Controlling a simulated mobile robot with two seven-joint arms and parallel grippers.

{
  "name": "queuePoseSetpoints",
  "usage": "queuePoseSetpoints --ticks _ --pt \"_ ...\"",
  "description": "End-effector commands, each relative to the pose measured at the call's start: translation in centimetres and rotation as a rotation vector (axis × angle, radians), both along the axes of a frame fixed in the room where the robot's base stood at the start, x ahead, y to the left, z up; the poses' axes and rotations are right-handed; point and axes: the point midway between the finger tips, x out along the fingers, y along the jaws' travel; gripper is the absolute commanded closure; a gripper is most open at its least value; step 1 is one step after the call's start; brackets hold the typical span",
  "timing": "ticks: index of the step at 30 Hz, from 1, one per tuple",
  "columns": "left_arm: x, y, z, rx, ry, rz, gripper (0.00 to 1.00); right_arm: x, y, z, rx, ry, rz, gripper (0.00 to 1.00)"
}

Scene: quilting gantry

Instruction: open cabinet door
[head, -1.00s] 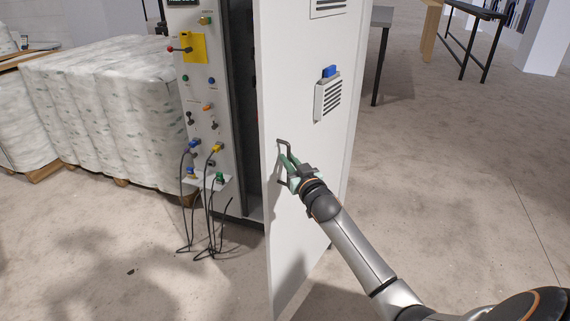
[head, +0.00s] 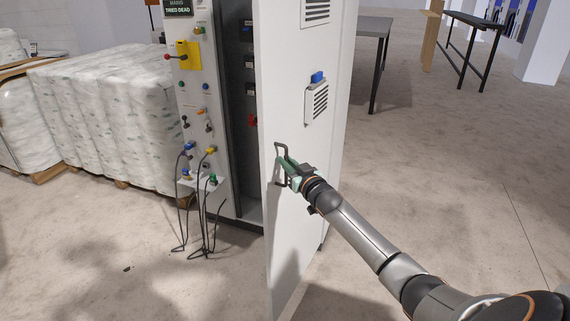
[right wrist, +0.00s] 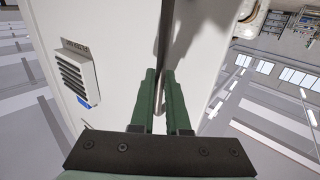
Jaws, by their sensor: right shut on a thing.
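The white cabinet door (head: 300,131) stands partly open in the head view, with a dark gap between it and the cabinet body (head: 205,85). A dark bar handle (head: 279,149) is on the door's outer face, near its free edge. My right gripper (head: 284,164) is shut on the handle. In the right wrist view, the green fingers (right wrist: 162,85) close around the dark handle bar (right wrist: 165,35), with the white door (right wrist: 110,40) behind. My left gripper is not in view.
Cables (head: 205,215) hang from the cabinet's front panel to the floor. Wrapped white bales (head: 105,105) on pallets stand to the left. A grey table (head: 373,28) stands behind the door. Floor right of the door is clear.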

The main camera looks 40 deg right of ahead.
Motion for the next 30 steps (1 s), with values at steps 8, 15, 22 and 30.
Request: queuePoseSetpoints --ticks 8,15,22,30 --pt "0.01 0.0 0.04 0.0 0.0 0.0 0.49 0.04 -0.83 0.65 -0.001 -0.009 -0.009 1.0" --pt "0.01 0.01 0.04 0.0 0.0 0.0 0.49 0.04 -0.82 0.64 -0.002 -0.008 -0.009 1.0" --pt "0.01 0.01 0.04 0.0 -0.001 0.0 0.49 0.04 -0.61 0.43 -0.001 -0.006 -0.006 0.61" --pt "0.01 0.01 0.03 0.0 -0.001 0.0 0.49 0.04 -0.37 0.2 0.0 -0.003 -0.002 0.56"
